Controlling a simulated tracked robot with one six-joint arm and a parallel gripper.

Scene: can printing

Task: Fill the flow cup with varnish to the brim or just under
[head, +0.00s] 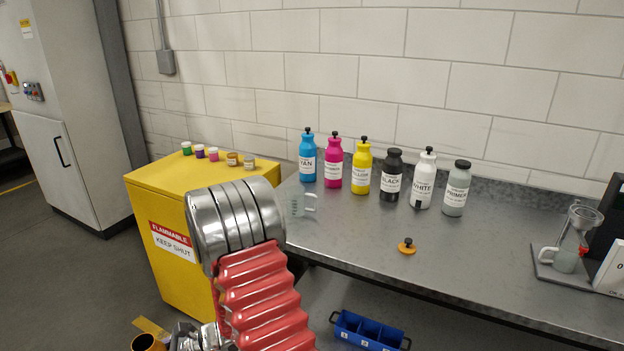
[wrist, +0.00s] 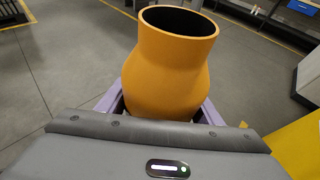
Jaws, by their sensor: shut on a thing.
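My gripper (wrist: 162,108) is shut on an orange open-mouthed bottle (wrist: 178,60), with its purple fingers on either side of it. The bottle's mouth is dark inside and no varnish level shows. In the head view the bottle's orange rim (head: 148,341) shows at the bottom left, low beside the yellow cabinet. An orange cap with a black knob (head: 406,247) lies on the bench.
Several labelled bottles, including a cyan one (head: 307,157) and a grey one (head: 456,188), line the back of the bench (head: 470,255). A clear jug (head: 301,204) stands at its left. Small jars stand on the yellow cabinet (head: 160,195). The bench middle is mostly clear.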

